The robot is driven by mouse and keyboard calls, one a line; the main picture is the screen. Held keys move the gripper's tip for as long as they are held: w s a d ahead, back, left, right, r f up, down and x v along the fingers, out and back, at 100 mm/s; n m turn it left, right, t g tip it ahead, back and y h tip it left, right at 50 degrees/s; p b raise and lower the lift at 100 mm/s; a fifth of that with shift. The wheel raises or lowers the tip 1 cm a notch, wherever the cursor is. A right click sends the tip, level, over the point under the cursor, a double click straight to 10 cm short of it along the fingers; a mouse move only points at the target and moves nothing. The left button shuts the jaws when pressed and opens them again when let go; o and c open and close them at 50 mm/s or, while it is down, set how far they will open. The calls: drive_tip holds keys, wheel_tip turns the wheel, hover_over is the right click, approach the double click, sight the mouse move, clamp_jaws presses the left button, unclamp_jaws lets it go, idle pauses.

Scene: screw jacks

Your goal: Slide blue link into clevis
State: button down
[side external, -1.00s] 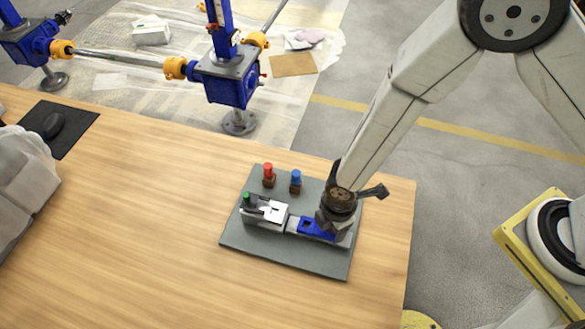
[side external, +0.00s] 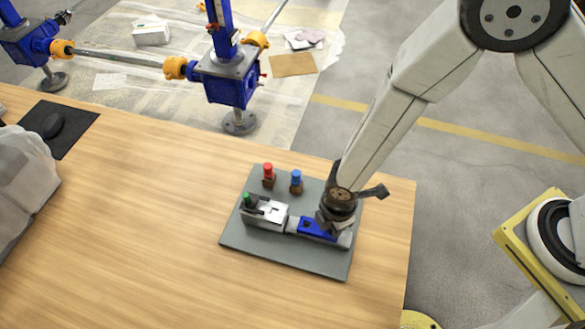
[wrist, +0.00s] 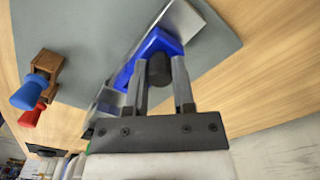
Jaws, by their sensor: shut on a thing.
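The blue link (side external: 316,228) lies on a light grey rail at the right part of the grey-green plate. The metal clevis (side external: 264,213) sits on the left part of the plate, in line with the link. A short pale stretch of rail shows between the blue part and the clevis. My gripper (side external: 332,222) is over the link's right part. In the wrist view my gripper (wrist: 159,80) has its fingers on either side of a dark knob (wrist: 159,68) on the blue link (wrist: 148,46), and is shut on it. The link's far end is hard to make out there.
A red-topped pin (side external: 268,174) and a blue-topped pin (side external: 296,180) stand in brown holders behind the clevis. A green-topped piece (side external: 246,199) is at the clevis's left end. The plate (side external: 280,263) lies near the table's right edge.

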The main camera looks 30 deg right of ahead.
drive_tip(key=shift+w+a, duration=0.1)
idle(0.7)
hover_over(296, 225)
idle(0.6)
drive_tip(key=shift+c, duration=2.3)
unclamp_jaws()
drive_tip(key=shift+r, duration=0.2)
wheel_tip(296, 225, up, 7)
drive_tip(key=shift+r, duration=0.2)
